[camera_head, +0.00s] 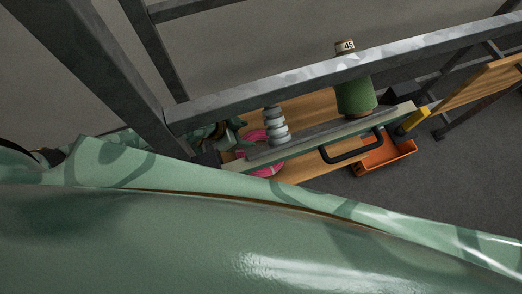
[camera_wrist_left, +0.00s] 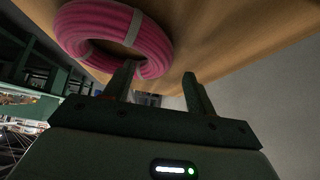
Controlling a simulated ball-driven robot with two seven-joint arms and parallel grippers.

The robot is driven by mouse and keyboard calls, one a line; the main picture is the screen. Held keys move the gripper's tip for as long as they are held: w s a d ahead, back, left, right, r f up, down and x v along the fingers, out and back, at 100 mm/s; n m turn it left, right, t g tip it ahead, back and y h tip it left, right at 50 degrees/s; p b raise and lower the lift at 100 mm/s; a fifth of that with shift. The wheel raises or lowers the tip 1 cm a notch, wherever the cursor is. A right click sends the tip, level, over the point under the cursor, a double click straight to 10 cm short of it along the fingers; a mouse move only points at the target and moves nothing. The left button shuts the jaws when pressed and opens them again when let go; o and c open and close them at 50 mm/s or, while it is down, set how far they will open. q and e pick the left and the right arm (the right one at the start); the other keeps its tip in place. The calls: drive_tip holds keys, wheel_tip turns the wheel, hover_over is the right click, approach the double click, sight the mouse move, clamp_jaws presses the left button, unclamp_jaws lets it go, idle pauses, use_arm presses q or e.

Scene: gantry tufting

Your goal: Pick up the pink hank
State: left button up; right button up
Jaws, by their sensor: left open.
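The pink hank (camera_wrist_left: 150,62) is a coiled ring with a pale band, lying on a wooden board in the left wrist view. My left gripper (camera_wrist_left: 160,75) is open, and its two fingers point toward the board. One fingertip overlaps the lower edge of the hank in that view; I cannot tell whether they touch. In the head view the hank (camera_head: 262,170) shows as pink pieces, partly hidden by a grey ribbed post and a rail. My left gripper (camera_head: 236,130) is just left of it there. My right gripper is not in view.
A metal beam (camera_head: 420,42) crosses above the wooden board (camera_head: 300,108). A green cylinder (camera_head: 355,97) and a ribbed post (camera_head: 275,126) stand by a rail with a black handle (camera_head: 350,149). An orange tray (camera_head: 388,156) sits at the right.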

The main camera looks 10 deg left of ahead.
use_arm(q)
drive_tip(key=b+x, duration=0.1)
drive_tip(key=x, duration=0.2)
drive_tip(key=shift+w+d+f, duration=0.15)
drive_tip(key=shift+f, duration=0.05)
drive_tip(key=c, duration=1.1)
drive_tip(key=shift+r, duration=0.1)
wheel_tip(320, 180, up, 10)
drive_tip(key=p, duration=0.4)
